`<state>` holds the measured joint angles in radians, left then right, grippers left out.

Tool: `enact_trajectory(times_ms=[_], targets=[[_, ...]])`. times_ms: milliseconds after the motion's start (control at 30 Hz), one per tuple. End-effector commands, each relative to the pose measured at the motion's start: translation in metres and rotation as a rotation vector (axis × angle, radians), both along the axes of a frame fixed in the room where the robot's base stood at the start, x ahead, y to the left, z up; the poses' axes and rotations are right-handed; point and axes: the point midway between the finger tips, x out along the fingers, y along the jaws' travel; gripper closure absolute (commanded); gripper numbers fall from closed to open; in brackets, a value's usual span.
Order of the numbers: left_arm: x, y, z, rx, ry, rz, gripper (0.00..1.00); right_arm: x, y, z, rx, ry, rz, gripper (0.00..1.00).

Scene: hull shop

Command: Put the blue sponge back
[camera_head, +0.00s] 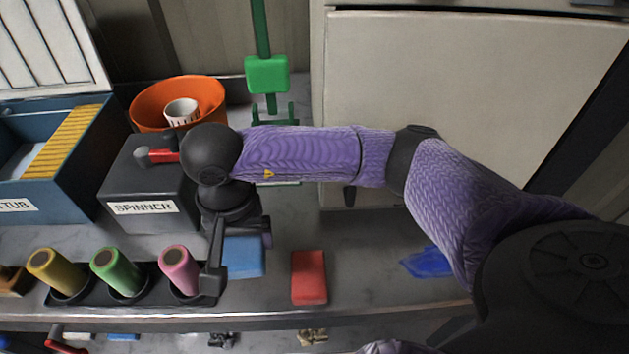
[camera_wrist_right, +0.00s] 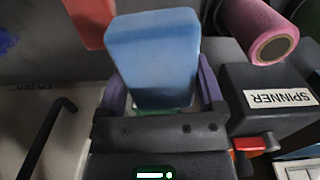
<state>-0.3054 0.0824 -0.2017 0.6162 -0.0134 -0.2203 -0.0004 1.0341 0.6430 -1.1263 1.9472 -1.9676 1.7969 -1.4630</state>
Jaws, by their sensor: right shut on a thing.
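My right gripper (camera_head: 240,250) is shut on the blue sponge (camera_head: 243,257), over the grey worktop between the pink roll and the red block. In the right wrist view the blue sponge (camera_wrist_right: 152,58) stands out between the two purple fingers of the gripper (camera_wrist_right: 160,95). In the head view the gripper and wrist cover part of the sponge; I cannot tell whether it touches the worktop. My left gripper is not in view.
The red block (camera_head: 309,277) lies just right of the sponge. Yellow, green and pink (camera_head: 178,268) rolls stand in a black rack at left. Behind are the SPINNER box (camera_head: 145,209), an orange bowl (camera_head: 150,100) and a blue tub (camera_head: 75,190). A flat blue patch (camera_head: 428,262) is at right.

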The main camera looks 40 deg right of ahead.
Motion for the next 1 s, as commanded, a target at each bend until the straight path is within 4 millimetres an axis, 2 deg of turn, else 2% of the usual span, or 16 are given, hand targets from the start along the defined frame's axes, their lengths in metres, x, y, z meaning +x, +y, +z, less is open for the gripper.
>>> enact_trajectory(times_ms=[67, 233, 533, 900, 933, 967, 1000], targets=[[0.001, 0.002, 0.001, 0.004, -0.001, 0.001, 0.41, -0.002, 0.004, -0.008, 0.003, 0.004, -0.053, 0.99], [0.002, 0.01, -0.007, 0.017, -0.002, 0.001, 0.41, -0.002, 0.005, -0.052, 0.001, 0.006, -0.08, 0.99], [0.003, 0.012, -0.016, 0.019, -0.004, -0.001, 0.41, -0.002, 0.005, -0.102, 0.002, 0.005, -0.077, 0.99], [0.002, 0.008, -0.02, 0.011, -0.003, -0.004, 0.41, -0.001, 0.005, -0.11, 0.003, 0.001, -0.074, 0.99], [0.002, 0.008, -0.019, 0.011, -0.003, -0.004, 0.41, -0.001, 0.005, -0.108, 0.003, 0.001, -0.074, 0.07], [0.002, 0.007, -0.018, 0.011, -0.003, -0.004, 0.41, -0.001, 0.005, -0.108, 0.003, 0.001, -0.074, 0.01], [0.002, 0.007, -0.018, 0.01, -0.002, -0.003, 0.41, -0.001, 0.005, -0.108, 0.003, 0.001, -0.074, 0.0]])
